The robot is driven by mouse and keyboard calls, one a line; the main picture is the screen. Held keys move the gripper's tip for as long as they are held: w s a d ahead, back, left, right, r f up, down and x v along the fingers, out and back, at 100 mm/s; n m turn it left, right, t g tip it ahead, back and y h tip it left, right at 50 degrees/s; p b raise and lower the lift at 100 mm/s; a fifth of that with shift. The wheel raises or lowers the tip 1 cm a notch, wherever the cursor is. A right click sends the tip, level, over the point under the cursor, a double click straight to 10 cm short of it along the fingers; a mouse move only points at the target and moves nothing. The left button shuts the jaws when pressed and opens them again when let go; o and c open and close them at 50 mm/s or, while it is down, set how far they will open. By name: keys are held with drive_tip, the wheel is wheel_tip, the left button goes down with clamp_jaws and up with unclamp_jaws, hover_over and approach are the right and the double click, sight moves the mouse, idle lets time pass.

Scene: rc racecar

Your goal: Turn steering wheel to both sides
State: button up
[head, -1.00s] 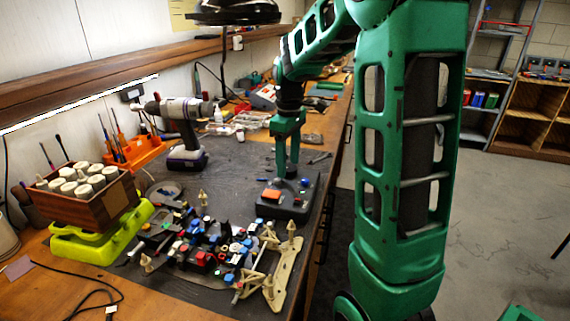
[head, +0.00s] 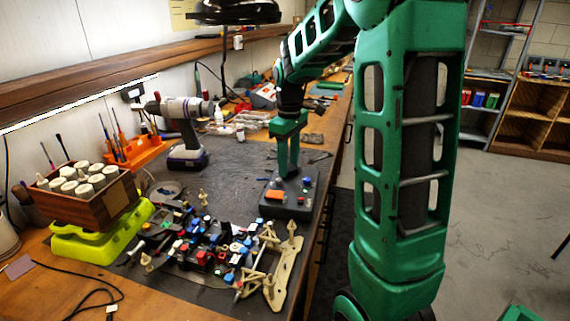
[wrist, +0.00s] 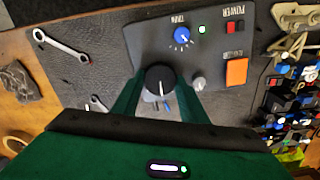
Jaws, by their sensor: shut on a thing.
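The grey control box (head: 290,208) sits on the dark mat, and my gripper (head: 288,172) reaches down to its far side. In the wrist view my gripper (wrist: 159,90) is shut on a round black knob (wrist: 160,77), one finger on each side. The knob has a white pointer line; any label by it is hidden. The box also carries a blue knob (wrist: 183,37) marked TURN, a small grey knob (wrist: 198,83), an orange button (wrist: 236,71) and a red switch (wrist: 231,27).
A drill (head: 185,130) and a wooden crate of white cylinders (head: 88,192) on a yellow-green case (head: 98,238) stand to the left. The bench edge runs along the box's right.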

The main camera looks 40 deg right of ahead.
drive_tip(key=m, duration=0.4)
drive_tip(key=shift+m, duration=2.4)
drive_tip(key=o, duration=1)
drive_tip(key=shift+o, duration=0.2)
drive_tip(key=shift+r, duration=0.1)
wheel_tip(320, 180, up, 11)
drive_tip(key=shift+f, duration=0.2)
drive_tip(key=shift+w, duration=0.1)
